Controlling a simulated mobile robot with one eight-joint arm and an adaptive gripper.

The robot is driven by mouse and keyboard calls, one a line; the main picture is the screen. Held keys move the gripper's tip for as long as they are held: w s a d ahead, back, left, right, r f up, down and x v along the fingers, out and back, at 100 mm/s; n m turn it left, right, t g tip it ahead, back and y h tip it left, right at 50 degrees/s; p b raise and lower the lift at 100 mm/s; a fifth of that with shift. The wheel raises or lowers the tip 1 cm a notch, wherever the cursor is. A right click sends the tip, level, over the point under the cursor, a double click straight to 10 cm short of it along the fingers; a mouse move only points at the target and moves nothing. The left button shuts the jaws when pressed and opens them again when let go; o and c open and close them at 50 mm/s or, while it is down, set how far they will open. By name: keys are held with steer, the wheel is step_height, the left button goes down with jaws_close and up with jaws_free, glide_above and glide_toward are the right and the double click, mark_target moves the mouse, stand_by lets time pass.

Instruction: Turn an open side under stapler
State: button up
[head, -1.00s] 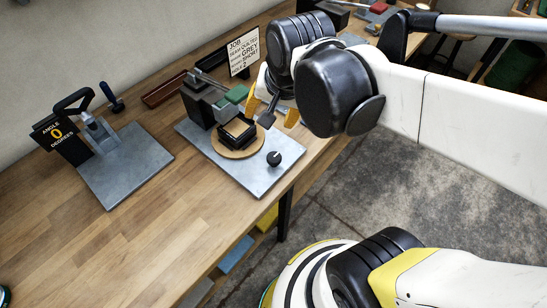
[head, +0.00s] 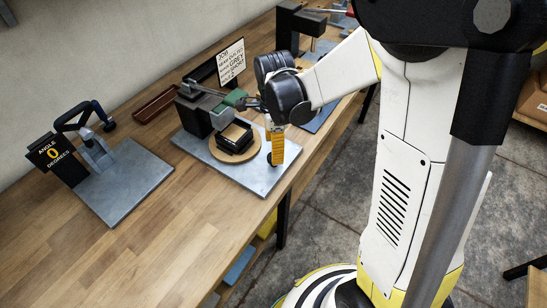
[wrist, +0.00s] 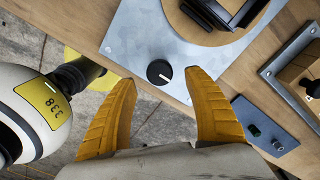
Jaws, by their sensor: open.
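A stapler-like machine (head: 196,112), with a dark body and a green part (head: 235,98), stands on a grey plate (head: 248,180). A black square frame (head: 236,140) lies on a round wooden disc (head: 222,156) beside its arm; it also shows cut off in the wrist view (wrist: 232,12). A black round knob (wrist: 159,72) with a white mark is at the plate's corner. My gripper (wrist: 163,80) is open, its yellow fingers on either side of the knob, with gaps on both sides. In the head view my gripper (head: 277,147) partly hides the knob.
An angle fixture reading 0 degrees (head: 48,153) stands on another plate (head: 125,185) at left. A job card (head: 231,62) and a brown tray (head: 158,103) are behind. Another fixture (wrist: 308,75) is at right in the wrist view. The bench front is clear.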

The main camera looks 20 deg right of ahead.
step_height(320, 180, down, 4)
steer(key=shift+f+b, duration=0.2)
steer(key=shift+b, duration=0.4)
steer(key=c, duration=1.2)
